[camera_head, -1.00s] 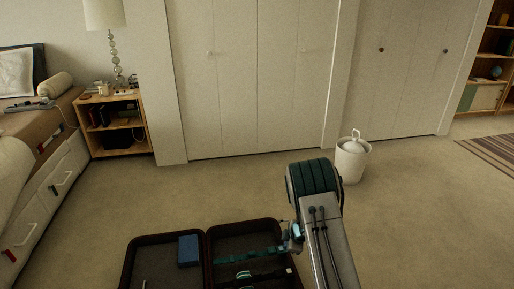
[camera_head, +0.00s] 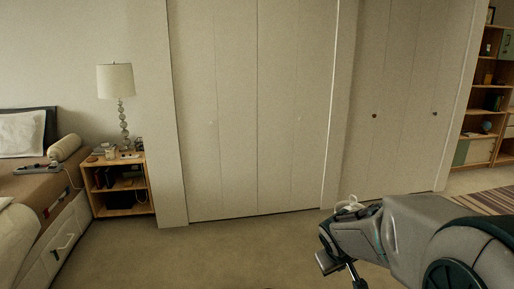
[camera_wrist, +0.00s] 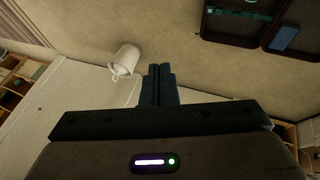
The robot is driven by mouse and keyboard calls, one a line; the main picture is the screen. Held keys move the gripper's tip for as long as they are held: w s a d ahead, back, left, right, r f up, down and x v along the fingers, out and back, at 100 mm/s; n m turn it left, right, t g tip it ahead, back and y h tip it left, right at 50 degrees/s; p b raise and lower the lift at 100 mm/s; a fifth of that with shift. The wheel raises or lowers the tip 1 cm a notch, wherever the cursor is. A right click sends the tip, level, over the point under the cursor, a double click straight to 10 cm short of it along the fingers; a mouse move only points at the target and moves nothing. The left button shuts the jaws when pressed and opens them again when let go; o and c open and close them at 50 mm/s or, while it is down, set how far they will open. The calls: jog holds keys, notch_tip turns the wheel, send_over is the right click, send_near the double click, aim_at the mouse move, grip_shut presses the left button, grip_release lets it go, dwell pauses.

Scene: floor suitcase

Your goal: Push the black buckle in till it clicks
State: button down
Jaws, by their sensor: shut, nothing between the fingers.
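The open dark suitcase (camera_wrist: 232,42) lies on the floor at the top right of the wrist view, cut off by the frame edge. A teal strap (camera_wrist: 238,13) crosses one half of it. The black buckle cannot be made out. My gripper (camera_wrist: 160,68) is shut and empty, its two dark fingers side by side over bare floor, well apart from the suitcase. In the head view my arm reaches in from the right; the suitcase is out of that view.
A blue box (camera_wrist: 285,38) lies in the other suitcase half. A nightstand (camera_head: 122,190) and bed (camera_head: 40,215) are at the left. Carpet between bin and suitcase is clear.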

jog(key=s+a+r+m+g+y+p, duration=0.1)
jog(key=s+a+r+p, duration=0.1)
jog(key=s, duration=0.4)
jog(key=s+a+r+m+y+p, duration=0.1)
jog(key=s+a+r+p, duration=0.1)
jog(key=s+r, duration=0.3)
jog(key=s+a+r+m+g+y+p, duration=0.1)
jog(key=s+r+p, duration=0.1)
jog(key=s, duration=0.6)
jog(key=shift+a+r+g, duration=0.3)
jog(key=shift+a+r, duration=0.1)
jog(key=shift+r, duration=0.25)
jog(key=shift+w, duration=0.1)
